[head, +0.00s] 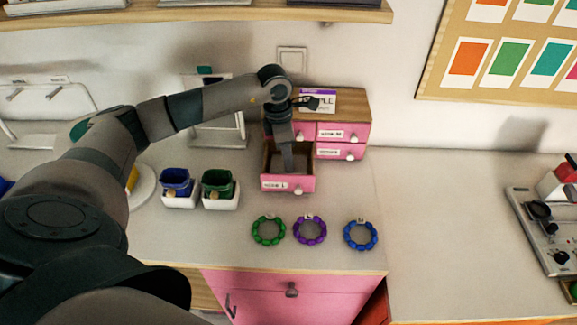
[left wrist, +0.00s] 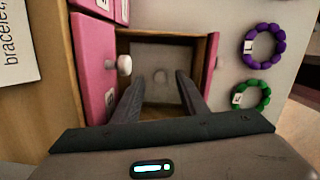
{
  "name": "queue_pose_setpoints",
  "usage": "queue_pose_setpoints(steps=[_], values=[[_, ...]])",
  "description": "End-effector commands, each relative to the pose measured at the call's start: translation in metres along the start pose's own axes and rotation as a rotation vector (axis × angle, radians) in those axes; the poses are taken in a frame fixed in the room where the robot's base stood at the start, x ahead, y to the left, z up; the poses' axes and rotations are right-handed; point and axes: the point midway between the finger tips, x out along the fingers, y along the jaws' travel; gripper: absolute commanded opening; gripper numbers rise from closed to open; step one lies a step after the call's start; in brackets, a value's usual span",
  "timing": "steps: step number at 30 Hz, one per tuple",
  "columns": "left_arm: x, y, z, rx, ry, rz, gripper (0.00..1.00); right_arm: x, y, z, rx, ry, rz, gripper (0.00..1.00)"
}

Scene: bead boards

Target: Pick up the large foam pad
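The lower left pink drawer (head: 287,183) of the small wooden cabinet is pulled open. My left gripper (head: 288,166) points down into the open drawer. My right gripper is out of view.
Green (head: 268,230), purple (head: 310,229) and blue (head: 360,235) bead bracelets lie on the counter in front of the drawer. Blue (head: 175,180) and green (head: 217,182) cups stand left of it. The cabinet (head: 352,104) rises close behind.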

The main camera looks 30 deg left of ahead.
Motion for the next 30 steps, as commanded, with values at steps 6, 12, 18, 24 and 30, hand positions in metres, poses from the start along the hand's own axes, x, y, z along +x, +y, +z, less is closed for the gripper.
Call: queue_pose_setpoints(steps=[6,12,18,24,30], values=[[0.0132,-0.0001,-0.0003,0.001,0.001,0.001,0.39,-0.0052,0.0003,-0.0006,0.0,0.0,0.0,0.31],[0.0137,0.0,-0.0004,0.001,0.0,0.001,0.39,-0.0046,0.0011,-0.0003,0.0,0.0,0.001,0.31],[0.0134,0.0,-0.0004,0.001,0.0,0.001,0.39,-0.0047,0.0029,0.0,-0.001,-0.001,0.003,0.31],[0.0133,0.0,-0.0003,0.001,0.0,0.001,0.0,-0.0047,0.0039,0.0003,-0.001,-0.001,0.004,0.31],[0.0133,0.0,-0.0004,0.0,0.0,0.001,0.0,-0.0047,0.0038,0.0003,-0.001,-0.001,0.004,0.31]])
